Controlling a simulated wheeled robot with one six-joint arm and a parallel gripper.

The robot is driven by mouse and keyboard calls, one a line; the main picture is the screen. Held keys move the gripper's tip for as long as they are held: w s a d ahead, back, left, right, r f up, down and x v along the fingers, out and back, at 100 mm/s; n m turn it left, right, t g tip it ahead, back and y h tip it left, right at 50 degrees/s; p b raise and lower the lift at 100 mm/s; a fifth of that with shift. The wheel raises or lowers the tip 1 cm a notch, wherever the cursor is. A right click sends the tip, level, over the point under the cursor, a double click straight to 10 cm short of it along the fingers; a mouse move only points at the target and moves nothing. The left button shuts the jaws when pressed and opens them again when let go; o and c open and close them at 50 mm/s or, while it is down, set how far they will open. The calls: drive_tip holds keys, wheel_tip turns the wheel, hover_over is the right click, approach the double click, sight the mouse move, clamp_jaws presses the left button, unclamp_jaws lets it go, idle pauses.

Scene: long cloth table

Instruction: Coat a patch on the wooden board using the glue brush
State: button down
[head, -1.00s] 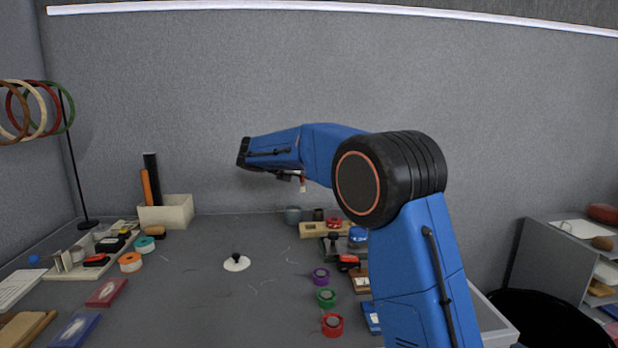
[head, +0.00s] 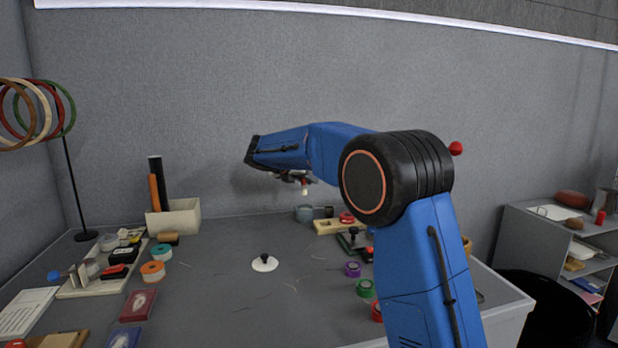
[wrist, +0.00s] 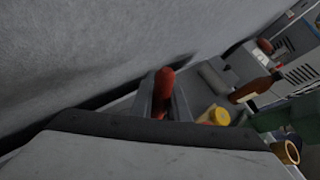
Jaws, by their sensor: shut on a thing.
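My gripper (head: 297,177) is raised above the far part of the table, close to the back wall. It is shut on the glue brush (head: 304,188), whose pale tip hangs down below the jaws in the head view. In the wrist view the brush's red handle (wrist: 165,86) stands up between the fingers (wrist: 170,105); its lower end is hidden there. A brown wooden board (head: 48,341) lies at the near left corner of the table, partly cut off by the frame. The brush is far from it, up and to the right.
A cream bin (head: 174,218) with dark and orange rolls stands at the back left. A white disc with a black knob (head: 264,263) lies mid-table. Coloured tape rolls (head: 366,288) lie near my arm. A brown bottle (wrist: 257,89) shows in the wrist view. The table's middle is mostly clear.

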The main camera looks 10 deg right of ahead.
drive_tip(key=shift+f, duration=2.2)
drive_tip(key=shift+f, duration=0.55)
drive_tip(key=shift+r, duration=0.1)
wheel_tip(320, 180, up, 7)
idle(1.2)
drive_tip(key=shift+f, duration=0.2)
drive_tip(key=shift+f, duration=3.3)
